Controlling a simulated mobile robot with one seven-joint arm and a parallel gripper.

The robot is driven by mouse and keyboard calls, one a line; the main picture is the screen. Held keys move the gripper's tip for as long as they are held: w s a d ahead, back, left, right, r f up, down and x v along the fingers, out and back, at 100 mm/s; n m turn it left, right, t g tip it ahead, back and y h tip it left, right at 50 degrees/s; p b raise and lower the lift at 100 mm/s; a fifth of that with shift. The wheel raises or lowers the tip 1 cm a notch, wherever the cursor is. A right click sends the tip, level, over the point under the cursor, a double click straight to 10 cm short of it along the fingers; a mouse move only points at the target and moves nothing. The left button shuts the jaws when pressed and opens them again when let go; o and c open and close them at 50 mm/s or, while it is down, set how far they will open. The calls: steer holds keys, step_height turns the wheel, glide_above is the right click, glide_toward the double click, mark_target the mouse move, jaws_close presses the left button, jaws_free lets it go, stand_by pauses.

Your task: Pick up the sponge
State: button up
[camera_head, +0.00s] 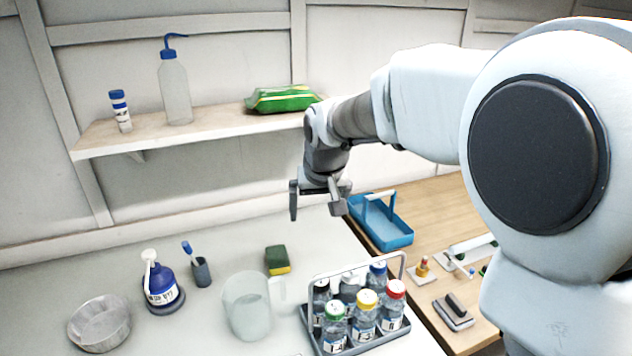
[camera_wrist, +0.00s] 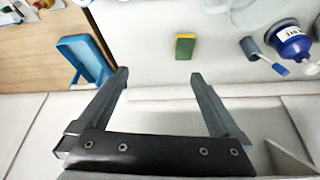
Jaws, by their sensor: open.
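The sponge (camera_head: 277,260) is small, with a dark green top and a yellow part. It lies on the white table, behind and right of the clear pitcher. It also shows in the wrist view (camera_wrist: 185,46), beyond the fingertips and between their lines. My gripper (camera_head: 316,198) is open and empty. It hangs above the back of the table, higher than the sponge and a little right of it in the head view. In the wrist view both fingers of my gripper (camera_wrist: 159,74) are spread wide with nothing between them.
A clear pitcher (camera_head: 247,307) and a bottle rack (camera_head: 372,343) stand near the sponge. A brush holder (camera_head: 201,272), blue bottle (camera_head: 161,285) and metal bowl (camera_head: 100,325) are to its left. A blue caddy (camera_head: 388,232) sits right. A shelf (camera_head: 215,128) overhangs the back.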

steer(key=n, duration=0.1)
glide_toward(277, 255)
steer(key=shift+w+f+p, duration=0.7)
steer(key=shift+f+p, duration=0.1)
steer(key=shift+s+p+x, duration=0.15)
steer(key=shift+p+x, duration=0.1)
steer(key=shift+x, duration=1.35)
steer(key=shift+s+p+x, duration=0.1)
steer(key=shift+p+x, duration=0.1)
steer(key=shift+x, duration=1.45)
steer(key=shift+f, duration=0.1)
steer(key=c, duration=1.3)
step_height(277, 255, up, 10)
steer(key=shift+b, duration=0.4)
steer(key=o, duration=0.8)
steer(key=c, duration=0.7)
